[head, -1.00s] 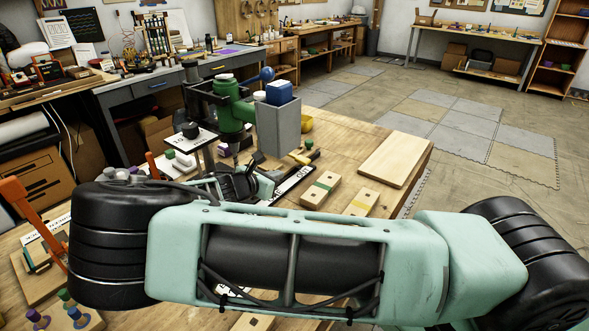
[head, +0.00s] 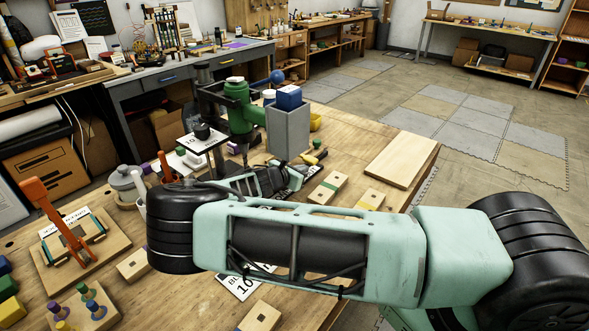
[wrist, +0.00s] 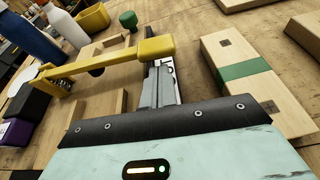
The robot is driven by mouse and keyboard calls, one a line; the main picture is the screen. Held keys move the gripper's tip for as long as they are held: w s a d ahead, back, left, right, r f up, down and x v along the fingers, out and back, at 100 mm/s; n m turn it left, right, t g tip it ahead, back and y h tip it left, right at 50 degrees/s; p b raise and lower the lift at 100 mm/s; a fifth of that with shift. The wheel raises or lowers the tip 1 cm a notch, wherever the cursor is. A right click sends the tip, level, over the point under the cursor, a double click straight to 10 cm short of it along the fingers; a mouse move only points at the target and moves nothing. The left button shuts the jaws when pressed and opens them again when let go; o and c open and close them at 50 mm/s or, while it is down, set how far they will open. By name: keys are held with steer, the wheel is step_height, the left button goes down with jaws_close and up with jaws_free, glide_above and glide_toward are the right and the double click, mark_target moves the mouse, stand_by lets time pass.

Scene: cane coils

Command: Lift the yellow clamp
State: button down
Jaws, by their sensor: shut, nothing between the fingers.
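The yellow clamp (wrist: 115,63) lies across the upper left of the wrist view, its long bar running to a thick end by my fingertips. It is over a wooden board (wrist: 93,118). In the head view only a small yellow part of the clamp (head: 313,157) shows, beside the grey bin. My gripper (wrist: 163,68) is shut and empty, its fingertips at the clamp's thick end. I cannot tell whether they touch it. In the head view my gripper (head: 290,176) is beyond my arm, partly hidden.
A wooden block with a green band (wrist: 240,72) lies just right of my fingers. A grey bin (head: 288,130) and a green drill press (head: 240,108) stand behind. An orange clamp (head: 62,225) stands at the left. A bare board (head: 402,160) lies at the right.

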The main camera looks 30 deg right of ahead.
steer(key=shift+w+d+f, duration=0.1)
steer(key=shift+d+f, duration=0.05)
steer(key=shift+d, duration=0.1)
step_height(320, 180, up, 6)
steer(key=n+g+p, duration=0.1)
steer(key=n+p, duration=0.1)
steer(key=p, duration=0.1)
steer(key=shift+p, duration=0.35)
steer(key=shift+w+r, duration=0.15)
steer(key=shift+r, duration=0.35)
steer(key=s+a+b, duration=0.3)
steer(key=a+b, duration=0.2)
steer(key=a, duration=0.7)
steer(key=shift+s+a, duration=0.35)
steer(key=shift+a, duration=0.05)
